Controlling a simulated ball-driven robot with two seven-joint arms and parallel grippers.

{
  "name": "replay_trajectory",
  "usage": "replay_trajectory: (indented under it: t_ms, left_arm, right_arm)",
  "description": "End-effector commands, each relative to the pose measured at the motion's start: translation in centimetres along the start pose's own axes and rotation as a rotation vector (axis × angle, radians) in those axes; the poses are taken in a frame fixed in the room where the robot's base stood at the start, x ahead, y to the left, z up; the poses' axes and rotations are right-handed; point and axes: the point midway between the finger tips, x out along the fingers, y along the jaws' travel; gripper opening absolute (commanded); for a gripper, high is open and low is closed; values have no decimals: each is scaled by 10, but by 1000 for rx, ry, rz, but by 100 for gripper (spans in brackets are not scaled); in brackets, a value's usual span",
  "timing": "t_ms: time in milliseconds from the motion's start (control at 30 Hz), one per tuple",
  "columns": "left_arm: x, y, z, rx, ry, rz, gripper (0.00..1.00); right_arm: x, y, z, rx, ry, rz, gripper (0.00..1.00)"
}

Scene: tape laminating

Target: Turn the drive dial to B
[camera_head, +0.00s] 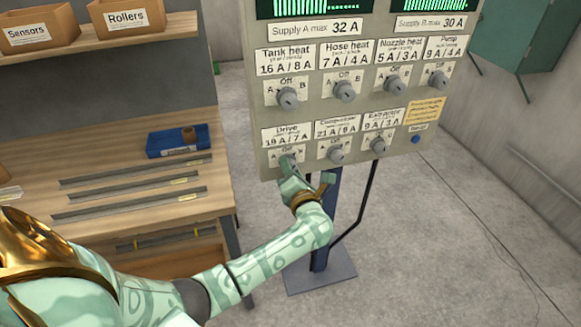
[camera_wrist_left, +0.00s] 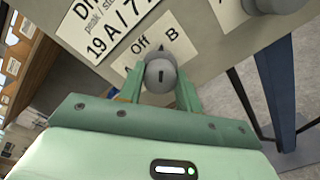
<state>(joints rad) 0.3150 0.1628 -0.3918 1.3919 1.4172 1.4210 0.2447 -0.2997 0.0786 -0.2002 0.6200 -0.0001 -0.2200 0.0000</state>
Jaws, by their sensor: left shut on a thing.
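The drive dial (camera_wrist_left: 160,74) is a round grey knob on the panel, under the label "Drive 19 A / 7 A" (camera_head: 286,135). In the left wrist view, "Off" shows at its upper left and "B" at its upper right. A dark mark on the knob stands about upright in that view; I cannot tell exactly which position it points to. My left gripper (camera_wrist_left: 160,88) is shut on the dial, with one green finger on each side. In the head view the left gripper (camera_head: 288,164) covers most of the dial and its "A" side is hard to read.
The panel (camera_head: 440,125) carries several other dials, such as tank heat (camera_head: 288,97) above and compressor (camera_head: 335,154) close to the right. A blue button (camera_head: 415,139) is at the lower right. A workbench (camera_head: 100,165) with a blue tray (camera_head: 165,146) stands left.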

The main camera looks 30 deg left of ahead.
Motion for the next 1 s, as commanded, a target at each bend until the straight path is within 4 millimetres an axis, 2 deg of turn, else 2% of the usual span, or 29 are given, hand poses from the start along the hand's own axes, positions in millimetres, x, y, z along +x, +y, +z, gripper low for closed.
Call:
replay_trajectory:
  t_ms: [500,533,600,1000]
  left_arm:
    - [-1,-1,0,22,-2,-2,11]
    - [-1,-1,0,22,-2,-2,40]
    - [0,-1,0,22,-1,-2,56]
    - [-3,-2,2,20,1,-2,56]
  right_arm:
    - [-2,2,0,0,0,3,36]
    - [-2,2,0,0,0,3,36]
    - [-2,2,0,0,0,3,36]
    - [-2,2,-1,0,1,2,36]
